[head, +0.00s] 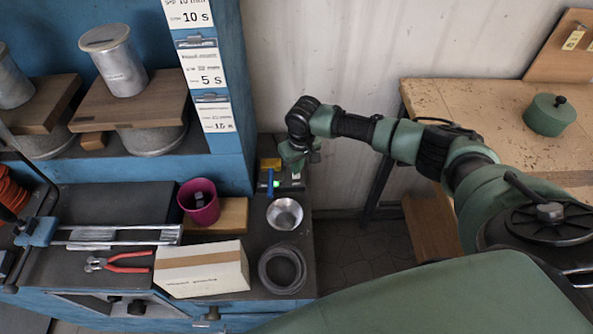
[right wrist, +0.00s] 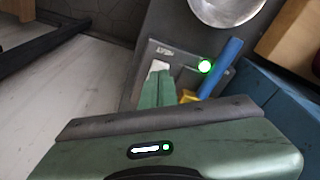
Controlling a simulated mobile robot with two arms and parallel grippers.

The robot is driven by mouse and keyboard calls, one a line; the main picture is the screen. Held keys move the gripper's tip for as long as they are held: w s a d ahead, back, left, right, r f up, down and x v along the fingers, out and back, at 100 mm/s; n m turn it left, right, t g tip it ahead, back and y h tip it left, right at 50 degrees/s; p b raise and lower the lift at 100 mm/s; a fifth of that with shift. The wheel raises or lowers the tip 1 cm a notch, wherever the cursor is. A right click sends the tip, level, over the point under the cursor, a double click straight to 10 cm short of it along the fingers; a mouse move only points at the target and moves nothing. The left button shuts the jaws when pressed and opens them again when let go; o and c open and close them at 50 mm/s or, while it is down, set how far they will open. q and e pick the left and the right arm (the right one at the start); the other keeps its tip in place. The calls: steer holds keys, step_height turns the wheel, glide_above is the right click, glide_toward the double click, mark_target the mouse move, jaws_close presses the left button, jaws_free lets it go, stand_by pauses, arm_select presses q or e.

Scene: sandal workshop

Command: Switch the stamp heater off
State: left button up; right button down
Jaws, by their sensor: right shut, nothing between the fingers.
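The stamp heater (head: 290,181) is a small dark box at the back right of the blue bench, with a lit green lamp. In the right wrist view its dark plate (right wrist: 148,58) shows the green lamp (right wrist: 205,66) glowing and a pale switch (right wrist: 160,66). A blue-handled tool (right wrist: 222,66) lies beside the lamp, with a yellow piece (right wrist: 188,96) near it. My right gripper (right wrist: 155,88) is shut and empty, its fingertips right at the switch and partly covering it; I cannot tell whether they touch. My left gripper is not in view.
A metal bowl (head: 285,214) and a dark ring-shaped dish (head: 282,269) stand in front of the heater. A magenta cup (head: 199,201), a white box (head: 201,268) and red pliers (head: 118,262) are further left. A blue shelf post (head: 228,110) rises behind the heater's left.

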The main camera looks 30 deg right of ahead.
mark_target(297, 176)
steer(key=shift+f+b, duration=0.45)
steer(key=shift+f, duration=0.45)
stand_by(0.8)
steer(key=shift+r, duration=0.1)
step_height(297, 176, up, 7)
steer(key=p, duration=0.8)
steer(key=shift+s, duration=0.1)
stand_by(0.4)
